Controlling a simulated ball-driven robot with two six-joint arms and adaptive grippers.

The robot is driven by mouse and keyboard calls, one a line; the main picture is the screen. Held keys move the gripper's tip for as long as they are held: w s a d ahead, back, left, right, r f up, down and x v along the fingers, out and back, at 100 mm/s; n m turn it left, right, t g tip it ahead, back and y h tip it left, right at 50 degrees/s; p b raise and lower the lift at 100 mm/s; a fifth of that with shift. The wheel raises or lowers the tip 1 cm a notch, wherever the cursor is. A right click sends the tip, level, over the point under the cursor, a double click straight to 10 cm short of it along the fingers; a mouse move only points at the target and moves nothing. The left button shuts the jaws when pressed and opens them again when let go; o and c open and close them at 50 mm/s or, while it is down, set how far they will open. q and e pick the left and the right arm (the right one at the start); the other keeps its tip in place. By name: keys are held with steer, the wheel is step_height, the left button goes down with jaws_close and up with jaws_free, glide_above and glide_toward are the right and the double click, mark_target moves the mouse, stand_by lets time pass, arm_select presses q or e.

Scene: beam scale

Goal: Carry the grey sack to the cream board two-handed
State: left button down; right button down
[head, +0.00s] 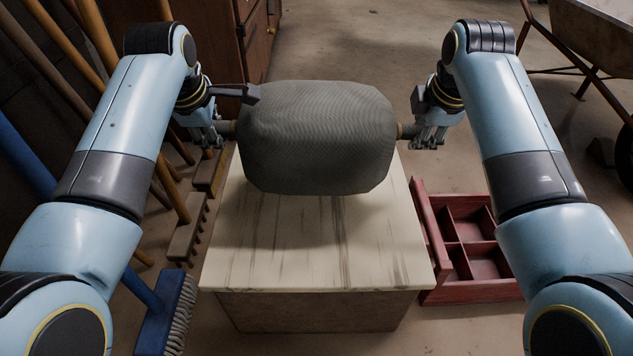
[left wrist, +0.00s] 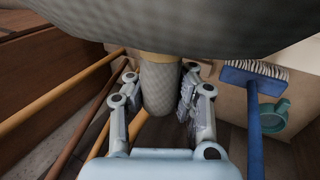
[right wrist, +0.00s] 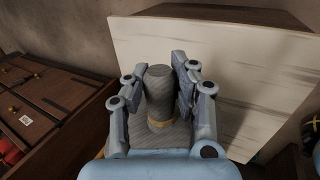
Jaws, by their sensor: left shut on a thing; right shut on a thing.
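The grey sack (head: 317,137) is a plump bundle held level between my two grippers, over the far part of the cream board (head: 320,240). It hides the board's far part. It appears raised above the board, though its underside is hard to see. My left gripper (head: 222,130) is shut on the sack's left end knot, a grey stub with a tan tie, seen in the left wrist view (left wrist: 160,88). My right gripper (head: 408,132) is shut on the opposite stub, seen in the right wrist view (right wrist: 160,95). The board lies on a box-like base.
A red divided tray (head: 475,250) stands on the floor right of the board. Brooms and rakes (head: 185,235) with long handles lean at the left. A wooden cabinet (head: 225,45) is at the back, a wheelbarrow (head: 595,35) at the far right. The near board is clear.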

arm_select(q)
steer(key=shift+w+r, duration=0.25)
steer(key=shift+r, duration=0.05)
arm_select(e)
steer(key=shift+w+r, duration=0.25)
steer(key=shift+r, duration=0.05)
arm_select(q)
steer(key=shift+f, duration=0.15)
arm_select(e)
steer(key=shift+f, duration=0.1)
